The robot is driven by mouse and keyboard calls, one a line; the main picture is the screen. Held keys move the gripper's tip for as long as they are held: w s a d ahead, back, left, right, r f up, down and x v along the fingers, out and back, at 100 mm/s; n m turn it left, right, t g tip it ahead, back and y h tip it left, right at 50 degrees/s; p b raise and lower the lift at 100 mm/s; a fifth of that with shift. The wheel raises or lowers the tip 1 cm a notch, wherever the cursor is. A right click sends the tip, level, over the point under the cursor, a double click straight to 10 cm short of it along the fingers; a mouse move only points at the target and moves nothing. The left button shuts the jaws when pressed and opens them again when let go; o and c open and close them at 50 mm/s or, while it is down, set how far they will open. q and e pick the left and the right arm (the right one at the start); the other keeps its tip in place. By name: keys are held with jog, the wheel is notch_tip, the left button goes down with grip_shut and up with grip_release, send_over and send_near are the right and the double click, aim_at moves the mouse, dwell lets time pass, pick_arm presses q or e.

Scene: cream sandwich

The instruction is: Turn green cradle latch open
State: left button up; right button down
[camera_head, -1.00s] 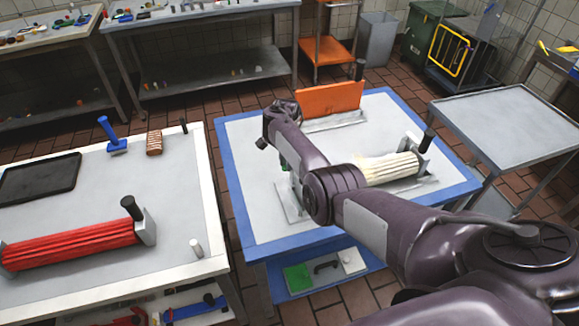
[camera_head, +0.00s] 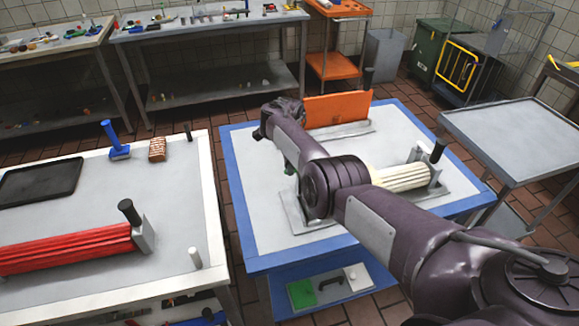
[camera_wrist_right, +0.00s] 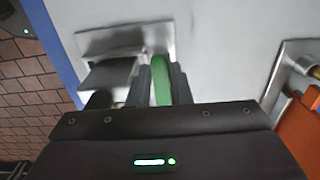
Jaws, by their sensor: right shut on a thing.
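The green latch (camera_wrist_right: 162,88) stands between the two dark fingers of my right gripper (camera_wrist_right: 163,84) in the right wrist view. The gripper is shut on it. A grey metal bracket and plate (camera_wrist_right: 98,44) lie just beyond the fingers. The cream ribbed roll (camera_head: 402,177) lies in a metal cradle with a black handle (camera_head: 438,151), partly behind my arm. My left gripper is in neither view.
An orange panel (camera_head: 336,108) stands at the blue-edged table's far side. At the left, a white-edged table (camera_head: 212,213) holds a red ribbed roll (camera_head: 68,250), a dark tray (camera_head: 40,181) and a blue tool (camera_head: 115,140). A grey side table (camera_head: 515,135) stands at the right.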

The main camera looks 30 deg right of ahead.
jog(key=c, duration=1.3)
grip_release()
notch_tip(320, 180, up, 8)
jog(key=shift+f+p, duration=0.1)
jog(key=shift+p, duration=0.45)
